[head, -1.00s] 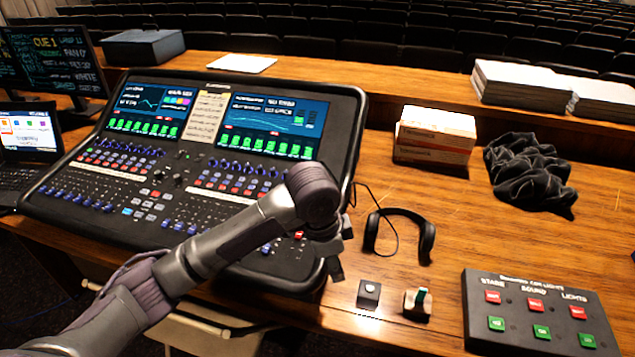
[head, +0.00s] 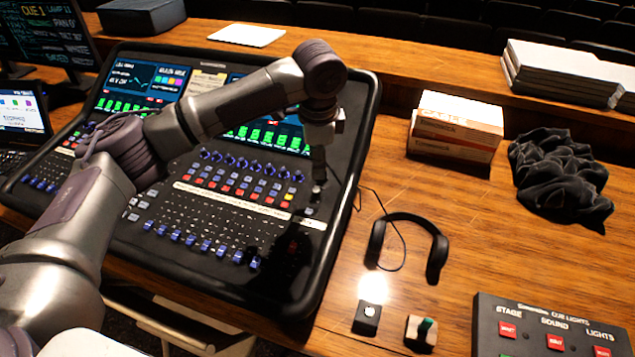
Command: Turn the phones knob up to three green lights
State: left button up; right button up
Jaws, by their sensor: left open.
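The mixing desk (head: 345,215) fills the left and middle of the head view. A row of blue knobs (head: 253,167) runs across its right half below the screens. I cannot tell which knob is the phones knob; no label is readable and its lights cannot be picked out. My left arm crosses over the desk. My left gripper (head: 317,178) points down, open and empty, above the desk's right side, right of the knob row. Whether its fingertips touch the surface is unclear. My right gripper is not in view.
Headphones (head: 440,250) with a cable lie right of the desk. A small black box (head: 367,318), a small switch block (head: 421,331) and the cue light panel (head: 488,318) are at the front. A carton (head: 455,130) and dark cloth (head: 560,180) stand behind.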

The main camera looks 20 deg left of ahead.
pick_arm(q)
send_over(317, 190)
jog(key=s, duration=0.1)
notch_tip(317, 190, down, 4)
jog(key=shift+d+f, duration=0.1)
jog(key=shift+d, duration=0.05)
jog(key=f, duration=0.3)
jog(key=f+p, duration=0.1)
jog(key=f, duration=0.1)
jog(key=shift+w, duration=0.35)
jog(key=shift+f, duration=0.2)
jog(key=shift+w+f, duration=0.1)
jog(key=shift+f, duration=0.1)
jog(key=shift+c, duration=0.3)
grip_shut()
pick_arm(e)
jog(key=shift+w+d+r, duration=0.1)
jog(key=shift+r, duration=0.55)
